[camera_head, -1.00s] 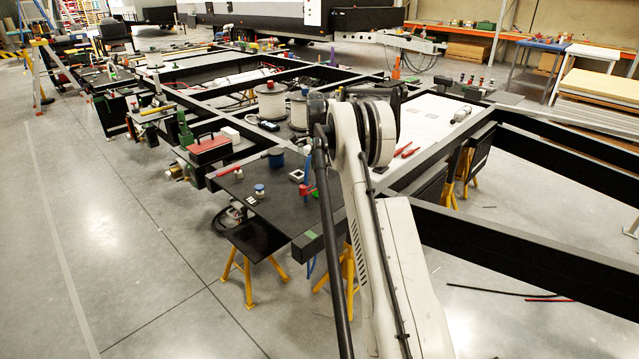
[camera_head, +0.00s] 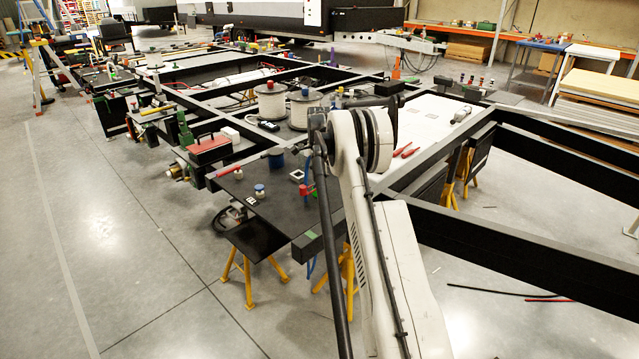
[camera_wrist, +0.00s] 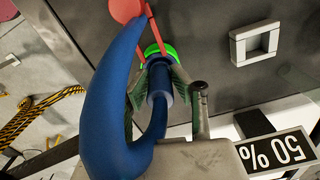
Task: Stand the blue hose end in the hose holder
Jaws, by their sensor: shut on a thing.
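In the wrist view, the thick blue hose (camera_wrist: 112,95) arches through the left and middle of the picture, close to the camera. My gripper (camera_wrist: 158,72) has a finger on each side of the dark blue hose end (camera_wrist: 160,88) and is shut on it. A bright green ring (camera_wrist: 168,51) shows just beyond the fingertips, with red bars and a round red part (camera_wrist: 126,9) beside it; I cannot tell whether the hose end touches or enters the ring. In the head view, a blue hose piece (camera_head: 306,168) and a red part show by my arm, which hides much there.
A white square frame (camera_wrist: 234,48) stands on the dark panel, also in the head view (camera_head: 297,176). A black-and-white "50%" tag (camera_wrist: 275,151) is at the wrist view's lower right. A white-and-blue knob (camera_head: 259,190) stands on the dark panel (camera_head: 270,212). Black chassis beams surround the area.

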